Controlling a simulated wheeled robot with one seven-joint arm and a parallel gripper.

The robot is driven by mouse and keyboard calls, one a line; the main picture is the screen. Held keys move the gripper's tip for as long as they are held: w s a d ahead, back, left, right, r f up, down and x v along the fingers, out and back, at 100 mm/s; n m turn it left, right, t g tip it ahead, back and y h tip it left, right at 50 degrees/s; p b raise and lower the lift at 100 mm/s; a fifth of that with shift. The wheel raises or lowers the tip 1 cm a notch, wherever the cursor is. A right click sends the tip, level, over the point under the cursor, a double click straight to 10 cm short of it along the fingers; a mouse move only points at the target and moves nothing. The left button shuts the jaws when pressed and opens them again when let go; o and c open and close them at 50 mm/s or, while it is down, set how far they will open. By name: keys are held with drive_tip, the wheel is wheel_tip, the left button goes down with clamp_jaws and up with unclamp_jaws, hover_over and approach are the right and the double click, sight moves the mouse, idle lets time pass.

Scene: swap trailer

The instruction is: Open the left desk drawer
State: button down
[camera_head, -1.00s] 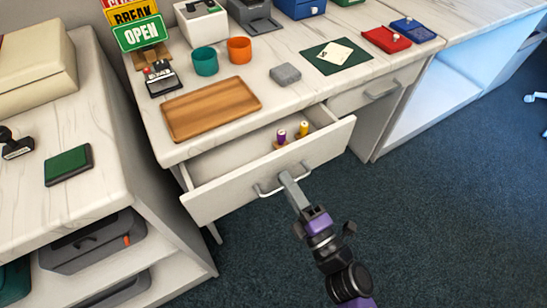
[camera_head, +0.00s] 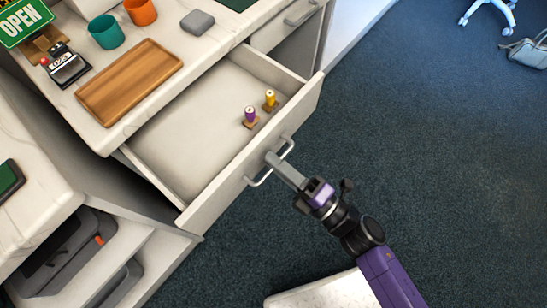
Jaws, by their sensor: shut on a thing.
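The left desk drawer (camera_head: 190,140) is pulled well out from under the desk top, and its inside shows. A purple-topped stamp (camera_head: 250,115) and a yellow-topped stamp (camera_head: 270,98) stand in it near the front panel. My gripper (camera_head: 275,162) is shut on the drawer's silver bar handle (camera_head: 260,180), at about its middle. My arm reaches up to it from the lower right. The fingertips are small in view and partly cover the handle.
The desk top holds a wooden tray (camera_head: 130,82), a teal cup (camera_head: 106,32), an orange cup (camera_head: 141,10) and a grey block (camera_head: 197,22). A shelf unit (camera_head: 130,255) with grey cases stands at the lower left. The blue carpet (camera_head: 420,130) at right is mostly clear.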

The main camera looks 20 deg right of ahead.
drive_tip(key=c, duration=1.8)
unclamp_jaws()
drive_tip(key=shift+o, duration=0.2)
drive_tip(key=v, duration=0.7)
drive_tip(key=shift+s+d, duration=0.3)
drive_tip(key=shift+f, duration=0.15)
